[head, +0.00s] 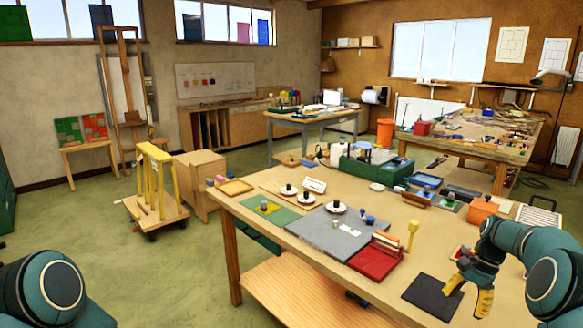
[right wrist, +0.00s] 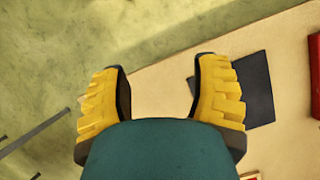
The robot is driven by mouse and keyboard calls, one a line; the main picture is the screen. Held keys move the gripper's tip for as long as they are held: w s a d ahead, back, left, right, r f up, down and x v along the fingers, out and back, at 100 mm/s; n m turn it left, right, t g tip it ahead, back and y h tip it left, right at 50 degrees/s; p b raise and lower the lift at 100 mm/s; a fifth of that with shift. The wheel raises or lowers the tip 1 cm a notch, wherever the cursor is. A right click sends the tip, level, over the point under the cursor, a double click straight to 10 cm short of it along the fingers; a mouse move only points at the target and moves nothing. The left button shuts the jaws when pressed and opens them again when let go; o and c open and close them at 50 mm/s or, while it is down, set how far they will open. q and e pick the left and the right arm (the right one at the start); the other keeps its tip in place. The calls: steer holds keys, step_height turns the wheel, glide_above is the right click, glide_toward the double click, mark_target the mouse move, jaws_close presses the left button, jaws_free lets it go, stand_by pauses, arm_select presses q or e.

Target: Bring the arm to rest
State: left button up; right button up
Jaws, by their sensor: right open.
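My right gripper (head: 467,298) is at the lower right of the head view, above the front edge of the work table (head: 290,205). Its yellow ribbed fingers are apart, with nothing between them. In the right wrist view the same gripper (right wrist: 160,70) is open and empty, over the table edge and the green floor. A dark flat mat (head: 425,296) lies beside it on the table, and the mat also shows in the right wrist view (right wrist: 258,88), partly behind a finger. Only a teal joint of my left arm shows at lower left; its gripper is out of view.
The table holds a red tray (head: 372,264), a grey mat (head: 318,228), a green mat (head: 257,211), a green crate (head: 370,170) and an orange container (head: 481,209). A yellow-framed cart (head: 150,208) stands on the left. The floor at front left is open.

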steer(key=s+a+f+n+t+b, duration=0.1)
steer(key=a+f+n, duration=0.2)
steer(key=a+f, duration=0.8)
steer(key=s+a+f+n+t, duration=0.1)
steer(key=s+a+f+n, duration=0.15)
steer(key=a+f, duration=0.75)
arm_select(q)
steer(key=shift+s+a+f+b, duration=0.1)
steer(key=shift+s+f+b, duration=0.2)
steer(key=shift+f, duration=0.25)
steer(key=shift+s+a+f+b, duration=0.1)
steer(key=shift+s+f+b, duration=0.15)
steer(key=shift+f, duration=0.25)
arm_select(e)
steer(key=s+a+f+n+t, duration=0.2)
steer(key=s+a+n, duration=0.4)
steer(key=s+a, duration=0.9)
steer(key=shift+a+h, duration=0.3)
steer(key=shift+a, duration=0.9)
steer(key=shift+s, duration=0.1)
